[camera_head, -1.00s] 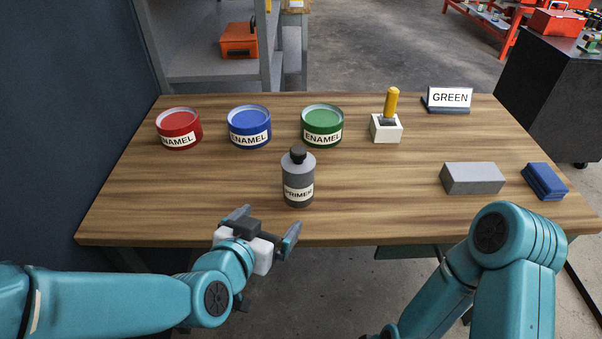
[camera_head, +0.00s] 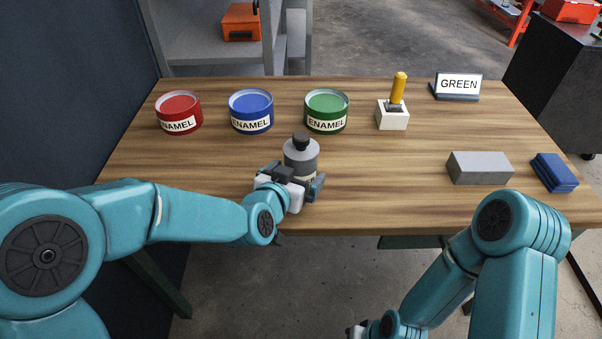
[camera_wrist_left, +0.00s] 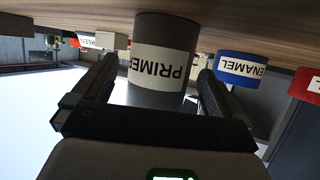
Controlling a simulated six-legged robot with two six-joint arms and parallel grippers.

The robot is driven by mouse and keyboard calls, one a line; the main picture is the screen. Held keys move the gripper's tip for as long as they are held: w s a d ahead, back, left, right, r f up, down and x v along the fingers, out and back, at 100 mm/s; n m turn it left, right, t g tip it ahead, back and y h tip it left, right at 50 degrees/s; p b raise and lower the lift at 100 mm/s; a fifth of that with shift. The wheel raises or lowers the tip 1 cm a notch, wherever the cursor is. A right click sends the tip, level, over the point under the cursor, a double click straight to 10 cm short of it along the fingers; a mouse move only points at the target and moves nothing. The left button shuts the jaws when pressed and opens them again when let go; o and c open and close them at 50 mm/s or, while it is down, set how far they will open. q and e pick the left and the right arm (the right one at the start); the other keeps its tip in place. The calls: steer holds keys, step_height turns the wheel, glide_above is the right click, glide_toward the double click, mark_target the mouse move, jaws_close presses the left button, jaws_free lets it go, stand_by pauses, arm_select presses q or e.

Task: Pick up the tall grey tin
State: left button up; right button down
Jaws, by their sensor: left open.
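The tall grey tin (camera_head: 301,160) with a dark cap and a PRIMER label stands upright near the front middle of the table. My left gripper (camera_head: 296,178) is at its near side and hides its lower part in the head view. In the left wrist view, the tin (camera_wrist_left: 163,38) shows between the two open fingers (camera_wrist_left: 157,75), upside down in the picture. I cannot tell whether either finger touches it. My right arm (camera_head: 505,245) is at the lower right, and its fingers are outside the frame.
Red (camera_head: 180,105), blue (camera_head: 251,104) and green (camera_head: 327,103) enamel tins stand in a row behind.

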arm_select(q)
steer(key=x, duration=0.3)
steer(key=shift+f, duration=0.1)
steer(key=c, duration=1.3)
